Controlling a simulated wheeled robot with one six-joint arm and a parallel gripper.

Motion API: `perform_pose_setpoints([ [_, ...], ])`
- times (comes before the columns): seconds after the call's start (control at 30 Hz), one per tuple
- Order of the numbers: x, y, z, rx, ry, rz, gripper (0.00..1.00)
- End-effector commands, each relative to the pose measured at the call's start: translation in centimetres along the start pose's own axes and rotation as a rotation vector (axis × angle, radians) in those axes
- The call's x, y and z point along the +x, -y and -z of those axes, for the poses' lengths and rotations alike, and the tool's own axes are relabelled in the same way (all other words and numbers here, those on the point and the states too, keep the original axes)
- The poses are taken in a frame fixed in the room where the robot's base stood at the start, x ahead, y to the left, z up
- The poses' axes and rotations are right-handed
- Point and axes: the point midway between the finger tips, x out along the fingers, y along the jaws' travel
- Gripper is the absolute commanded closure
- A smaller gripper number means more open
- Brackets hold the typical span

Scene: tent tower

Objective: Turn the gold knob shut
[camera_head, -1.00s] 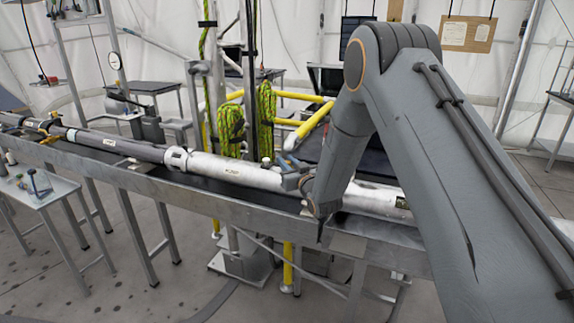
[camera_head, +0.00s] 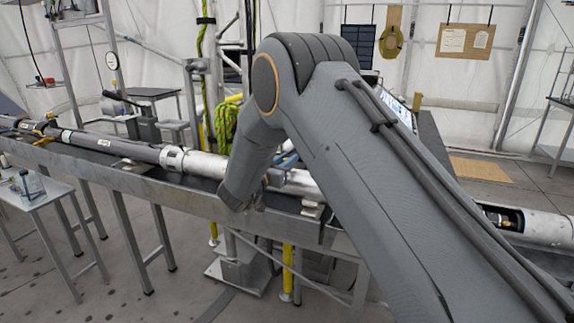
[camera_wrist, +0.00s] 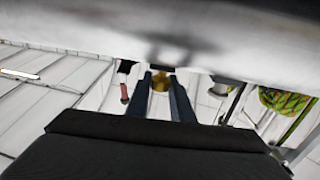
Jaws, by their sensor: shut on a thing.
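My gripper (camera_wrist: 165,97) shows in the wrist view as two dark blue fingers with a small gold knob (camera_wrist: 160,81) between their tips. The fingers are shut on the knob. A broad pale, blurred surface (camera_wrist: 160,30) lies across the top of that view, just beyond the fingertips. In the head view my arm covers most of the gripper and the knob is hidden; only a bit of blue shows beside the long white tube (camera_head: 207,165). How far the knob is turned cannot be told.
The tube lies along a metal bench (camera_head: 150,190); its right part shows an opening (camera_head: 506,218). Green rope (camera_head: 222,130) hangs behind it and also shows in the wrist view (camera_wrist: 288,104). A small side table (camera_head: 40,190) stands at the left.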

Motion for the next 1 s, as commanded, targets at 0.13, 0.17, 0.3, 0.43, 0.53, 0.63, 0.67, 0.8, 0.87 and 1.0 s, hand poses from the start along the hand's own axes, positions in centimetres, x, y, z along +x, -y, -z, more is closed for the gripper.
perform_pose_setpoints([
  [0.13, 0.11, 0.23, -0.25, 0.005, -0.003, -0.129, 1.00],
  [0.17, 0.10, 0.23, -0.31, 0.005, -0.001, -0.154, 1.00],
  [0.3, 0.15, 0.13, -0.29, 0.004, -0.001, -0.262, 1.00],
  [0.43, 0.17, 0.06, -0.22, 0.005, -0.001, -0.342, 1.00],
  [0.53, 0.15, -0.01, -0.19, 0.004, -0.001, -0.389, 1.00],
  [0.63, 0.14, -0.04, -0.12, 0.003, -0.001, -0.424, 1.00],
  [0.67, 0.14, -0.05, -0.07, 0.004, -0.001, -0.432, 1.00],
  [0.8, 0.12, -0.07, 0.08, 0.003, -0.002, -0.458, 1.00],
  [0.87, 0.12, -0.09, 0.13, 0.003, -0.003, -0.464, 1.00],
  [1.0, 0.11, -0.12, 0.19, 0.003, -0.003, -0.469, 1.00],
])
